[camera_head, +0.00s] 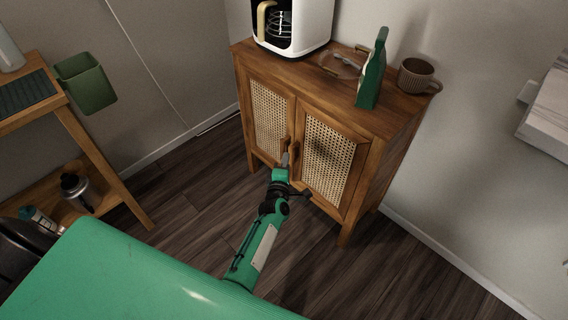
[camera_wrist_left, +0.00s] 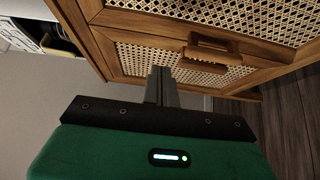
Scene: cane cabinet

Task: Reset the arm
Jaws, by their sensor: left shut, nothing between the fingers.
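My left gripper (camera_head: 285,160) is in front of the cane cabinet (camera_head: 395,112), near the wooden handles where its two doors meet. In the left wrist view the left gripper (camera_wrist_left: 161,76) has its fingers together with nothing between them. A wooden door handle (camera_wrist_left: 212,50) shows just beyond and to the right of the fingertips; whether they touch cannot be told. The left cane door (camera_head: 270,118) and right cane door (camera_head: 325,158) look closed or nearly so. My right gripper is not in view.
On the cabinet stand a white coffee machine (camera_head: 312,22), a tray (camera_head: 340,66), a green package (camera_head: 373,75) and a brown mug (camera_head: 416,75). A wooden shelf (camera_head: 95,160) with a green bin (camera_head: 86,84) is at left. Dark floor (camera_head: 190,205) lies clear between shelf and cabinet.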

